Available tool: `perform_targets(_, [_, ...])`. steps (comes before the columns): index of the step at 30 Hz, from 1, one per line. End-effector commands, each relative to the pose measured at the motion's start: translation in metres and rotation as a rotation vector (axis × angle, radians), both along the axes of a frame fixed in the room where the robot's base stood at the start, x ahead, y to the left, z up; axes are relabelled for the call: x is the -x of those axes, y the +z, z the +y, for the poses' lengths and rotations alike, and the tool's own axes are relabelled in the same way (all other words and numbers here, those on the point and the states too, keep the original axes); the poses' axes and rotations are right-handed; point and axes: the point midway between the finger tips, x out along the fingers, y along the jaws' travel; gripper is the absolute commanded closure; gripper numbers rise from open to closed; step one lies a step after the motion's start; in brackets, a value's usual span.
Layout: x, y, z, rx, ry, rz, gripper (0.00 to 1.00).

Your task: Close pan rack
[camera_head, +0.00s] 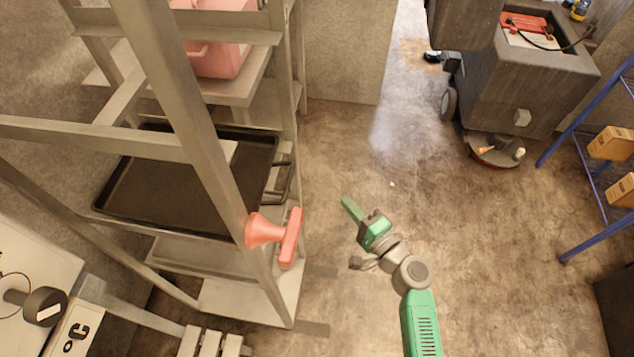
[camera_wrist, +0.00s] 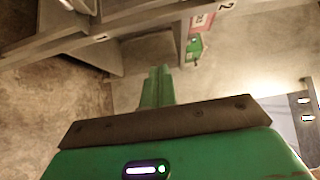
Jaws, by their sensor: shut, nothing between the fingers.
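The pan rack (camera_head: 180,100) is a grey metal frame with shelves on the left of the head view. A black pan (camera_head: 180,180) lies on one of its levels, and a dark handle (camera_head: 284,180) shows at the pan's right end. A salmon-red handle (camera_head: 290,238) sticks out from the slanting front post. My green gripper (camera_head: 348,205) is right of the rack over bare floor, apart from both handles. Its fingers also show in the wrist view (camera_wrist: 157,85), together and empty. Whether any rack part stands open I cannot tell.
A pink bin (camera_head: 215,50) sits on an upper shelf. A grey wheeled machine (camera_head: 520,90) stands at the back right. A blue rack (camera_head: 585,150) with cardboard boxes (camera_head: 612,143) is at the right edge. The floor between is clear.

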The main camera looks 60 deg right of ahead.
Motion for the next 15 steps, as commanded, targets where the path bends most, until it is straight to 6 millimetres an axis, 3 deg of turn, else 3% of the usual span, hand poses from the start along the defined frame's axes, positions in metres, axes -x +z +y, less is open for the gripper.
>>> perform_targets(5, [-0.022,0.0,-0.011,0.0,0.0,-0.001,1.0])
perform_targets(15, [-0.087,-0.002,-0.046,-0.002,0.0,-0.001,1.0])
